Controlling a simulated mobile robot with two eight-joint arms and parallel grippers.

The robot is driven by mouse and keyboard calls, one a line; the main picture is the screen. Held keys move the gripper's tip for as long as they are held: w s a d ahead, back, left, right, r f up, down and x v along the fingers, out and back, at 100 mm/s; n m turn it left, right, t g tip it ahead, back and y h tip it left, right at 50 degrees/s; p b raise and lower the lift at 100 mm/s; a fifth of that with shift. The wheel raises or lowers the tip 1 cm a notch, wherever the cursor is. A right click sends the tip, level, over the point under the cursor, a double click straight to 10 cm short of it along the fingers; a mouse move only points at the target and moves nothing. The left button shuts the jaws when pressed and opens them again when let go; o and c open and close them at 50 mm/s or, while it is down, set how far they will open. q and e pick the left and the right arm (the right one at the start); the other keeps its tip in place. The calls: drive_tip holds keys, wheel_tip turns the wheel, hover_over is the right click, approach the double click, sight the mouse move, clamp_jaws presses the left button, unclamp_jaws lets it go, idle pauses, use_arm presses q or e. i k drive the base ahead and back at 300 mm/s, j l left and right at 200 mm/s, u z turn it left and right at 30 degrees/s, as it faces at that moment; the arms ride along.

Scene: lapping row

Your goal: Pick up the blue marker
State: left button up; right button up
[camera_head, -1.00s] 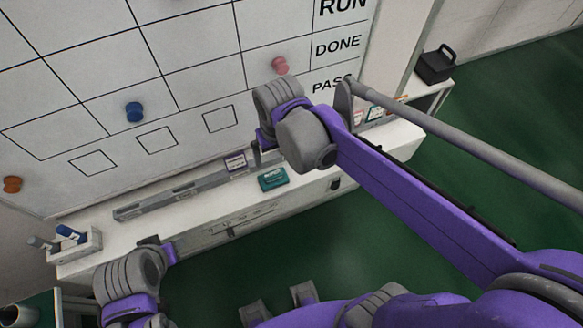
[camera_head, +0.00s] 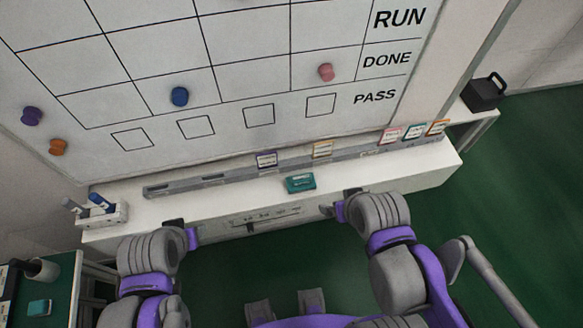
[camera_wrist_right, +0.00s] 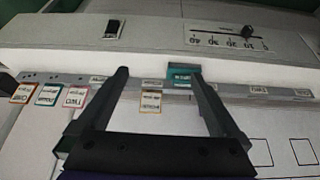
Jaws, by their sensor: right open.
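A blue marker (camera_head: 101,202) stands tilted in a white holder (camera_head: 118,218) at the left end of the white ledge in the head view. A second, greyish marker (camera_head: 72,206) leans in the same holder. My left gripper (camera_head: 184,230) is to the right of the holder, near the ledge's front edge; its finger gap is not clear. My right gripper (camera_head: 338,210) is at the front of the ledge, far right of the holder. In the right wrist view it (camera_wrist_right: 160,75) is open and empty, pointing toward the ledge.
A teal block (camera_head: 300,184) lies on the ledge, and also shows in the wrist view (camera_wrist_right: 184,76). Small cards (camera_head: 266,160) stand along the grey rail. Round magnets (camera_head: 180,97) are on the whiteboard. A dark cup (camera_head: 42,269) stands on a green-topped table at lower left.

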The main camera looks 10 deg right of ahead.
sight(94, 197)
drive_tip(key=k+l+u, duration=0.1)
drive_tip(key=u, duration=1.45)
